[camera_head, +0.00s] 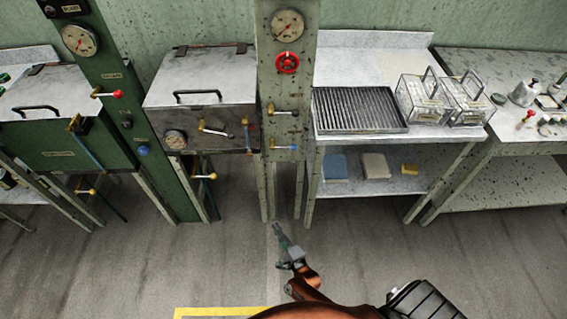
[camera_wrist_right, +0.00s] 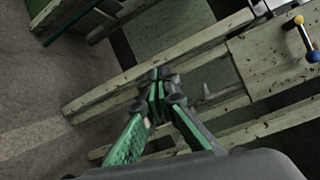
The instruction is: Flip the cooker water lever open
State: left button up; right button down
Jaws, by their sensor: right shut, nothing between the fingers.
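My right gripper (camera_head: 279,231) is shut and empty, low over the floor in front of the post. In the right wrist view its fingertips (camera_wrist_right: 157,78) meet. A grey cooker box (camera_head: 200,118) with a hinged lid stands left of the pale green post (camera_head: 286,170). A lever with a blue knob (camera_head: 292,147) is on the post, above and apart from the gripper; a blue knob also shows in the right wrist view (camera_wrist_right: 313,56). A black-knobbed lever (camera_head: 215,130) is on the box front. No label shows which is the water lever. My left gripper is out of view.
The post also carries a red handwheel (camera_head: 287,63) and a gauge (camera_head: 287,26). A red-knobbed lever (camera_head: 116,94) is on the green post at left. A bench (camera_head: 380,148) with a grate and metal baskets stands at right. The floor in front is clear.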

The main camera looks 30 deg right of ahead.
pick_arm(q)
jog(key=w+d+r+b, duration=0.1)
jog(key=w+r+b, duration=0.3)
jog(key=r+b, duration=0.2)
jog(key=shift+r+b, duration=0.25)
jog(key=shift+b, duration=0.7)
pick_arm(e)
jog(key=w+d+r+m+h, duration=0.3)
jog(key=r+m+h, duration=0.4)
jog(key=m, duration=0.7)
jog(key=w+d+r+m+g+h, duration=0.1)
jog(key=w+d+r+m+h, duration=0.2)
jog(key=r+m+h, duration=0.4)
notch_tip(320, 180, up, 4)
jog(key=m, duration=0.8)
jog(key=shift+w+m+g+h, duration=0.15)
jog(key=shift+m+g+h, duration=0.15)
jog(key=shift+h, duration=0.1)
jog(key=shift+f, duration=0.1)
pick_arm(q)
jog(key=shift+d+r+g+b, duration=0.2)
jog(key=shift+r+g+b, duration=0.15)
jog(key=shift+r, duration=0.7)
pick_arm(e)
jog(key=s+r+x, duration=0.1)
jog(key=r+x, duration=0.1)
jog(key=x, duration=1)
jog(key=shift+d+r, duration=0.3)
jog(key=shift+d, duration=0.1)
